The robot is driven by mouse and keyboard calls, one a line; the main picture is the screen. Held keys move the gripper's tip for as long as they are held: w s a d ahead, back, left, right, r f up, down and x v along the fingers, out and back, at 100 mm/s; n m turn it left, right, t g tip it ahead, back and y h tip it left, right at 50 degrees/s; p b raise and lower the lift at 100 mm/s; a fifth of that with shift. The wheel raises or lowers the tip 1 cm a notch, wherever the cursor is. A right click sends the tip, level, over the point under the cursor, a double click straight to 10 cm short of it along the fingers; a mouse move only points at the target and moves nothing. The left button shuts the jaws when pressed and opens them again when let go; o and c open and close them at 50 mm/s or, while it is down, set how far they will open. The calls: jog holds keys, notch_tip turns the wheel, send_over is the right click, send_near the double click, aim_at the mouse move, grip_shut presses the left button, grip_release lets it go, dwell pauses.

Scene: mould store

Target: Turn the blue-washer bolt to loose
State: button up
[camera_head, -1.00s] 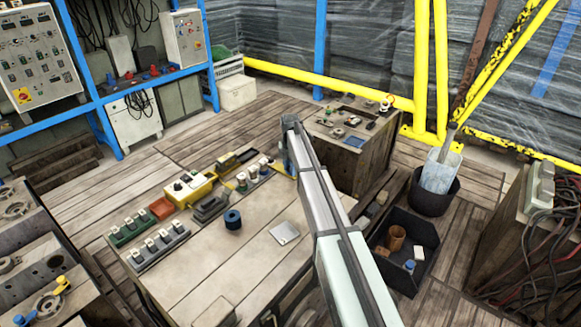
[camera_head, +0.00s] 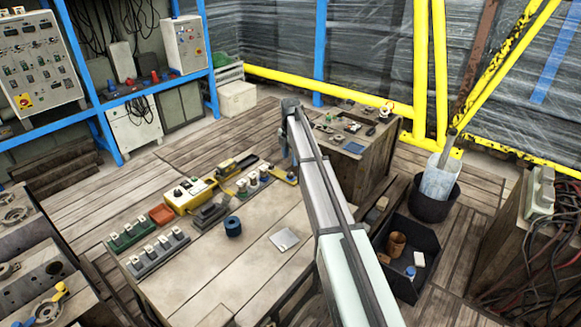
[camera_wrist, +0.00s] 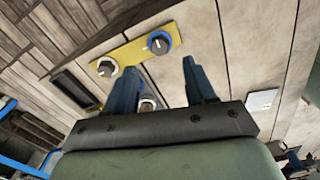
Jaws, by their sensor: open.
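My gripper (camera_wrist: 157,66) is open and empty. Its two dark blue fingers point toward the plate, and the blue-washer bolt appears just beyond the fingertips, in the gap between their directions. Another round pale-headed part (camera_wrist: 148,102) shows between the fingers, partly hidden. In the head view my arm hides much of this spot.
The bench bears a blue-black roll (camera_head: 233,226), a flat pale square (camera_head: 285,239), a yellow control box (camera_head: 190,195) and grey switch rows (camera_head: 159,253). A wooden cabinet (camera_head: 358,175) stands behind my arm. A black bin (camera_head: 425,235) is on the right. The bench front is mostly clear.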

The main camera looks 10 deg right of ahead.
jog(key=shift+r, duration=2.7)
